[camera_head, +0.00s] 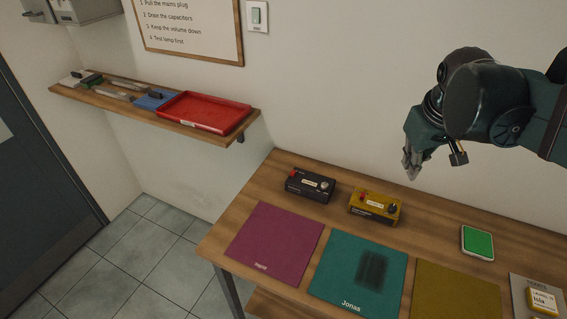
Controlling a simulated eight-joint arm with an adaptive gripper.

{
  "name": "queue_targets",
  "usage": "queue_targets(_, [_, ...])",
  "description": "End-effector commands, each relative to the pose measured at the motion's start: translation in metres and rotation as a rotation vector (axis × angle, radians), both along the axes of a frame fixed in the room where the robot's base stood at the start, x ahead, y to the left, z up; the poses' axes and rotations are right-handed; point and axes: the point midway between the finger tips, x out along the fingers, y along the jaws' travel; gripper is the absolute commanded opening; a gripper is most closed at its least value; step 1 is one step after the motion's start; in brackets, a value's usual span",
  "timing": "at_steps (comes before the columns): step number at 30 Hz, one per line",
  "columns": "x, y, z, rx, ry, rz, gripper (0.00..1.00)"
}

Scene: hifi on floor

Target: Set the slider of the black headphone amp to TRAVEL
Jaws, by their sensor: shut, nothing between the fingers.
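The black headphone amp (310,185) is a small dark box at the back left of the wooden table. My gripper (411,170) hangs in the air to the right of the black amp, above the table, pointing down. Its fingers are shut and empty, and it touches nothing.
A yellow amp (375,206) stands just right of the black one. Magenta (274,240), teal (340,290) and mustard (455,292) mats lie in front. A green-topped item (477,243) lies to the right. A wall shelf (245,123) carries a red tray (204,125).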

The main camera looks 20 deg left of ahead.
Motion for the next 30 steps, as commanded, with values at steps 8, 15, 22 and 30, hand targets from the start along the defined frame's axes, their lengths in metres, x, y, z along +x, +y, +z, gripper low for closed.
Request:
queue_targets(8, [0.027, 0.038, 0.004, -0.037, 0.04, 0.088, 0.0])
queue_targets(15, [0.047, 0.072, 0.004, -0.071, 0.073, 0.165, 0.0])
queue_targets(22, [0.066, 0.106, 0.0, -0.103, 0.104, 0.236, 0.0])
queue_targets(30, [0.083, 0.149, -0.006, -0.14, 0.141, 0.319, 0.0])
